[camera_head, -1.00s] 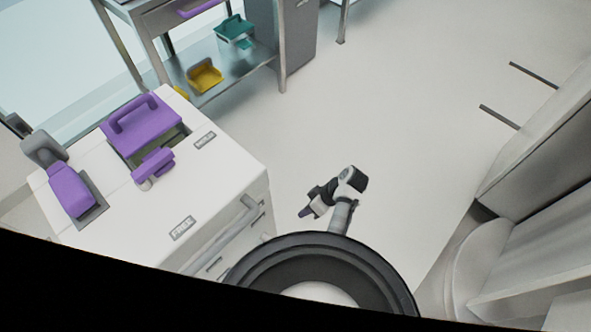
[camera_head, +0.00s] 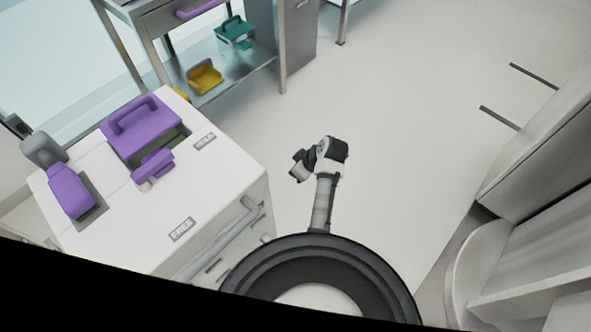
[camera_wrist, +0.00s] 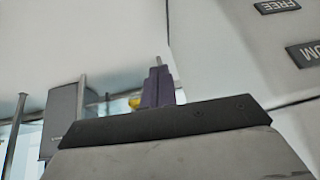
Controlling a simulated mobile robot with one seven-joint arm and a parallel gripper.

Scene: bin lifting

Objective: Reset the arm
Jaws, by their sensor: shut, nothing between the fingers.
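My arm stands over the open floor to the right of the white cabinet (camera_head: 215,205) in the head view. In that view the fingers are hidden behind my arm's own links. In the wrist view my gripper (camera_wrist: 158,72) shows as dark purple fingers, closed together, with nothing held between them. The cabinet's side and its labelled top edge show at the right of the wrist view, apart from the fingers.
On the cabinet are a purple-lidded bin (camera_head: 140,130), a small purple-handled piece (camera_head: 153,165) and another purple item (camera_head: 71,192). A metal table holds a teal bin (camera_head: 235,33) and a yellow bin (camera_head: 205,77) on its lower shelf. Floor beyond my arm is clear.

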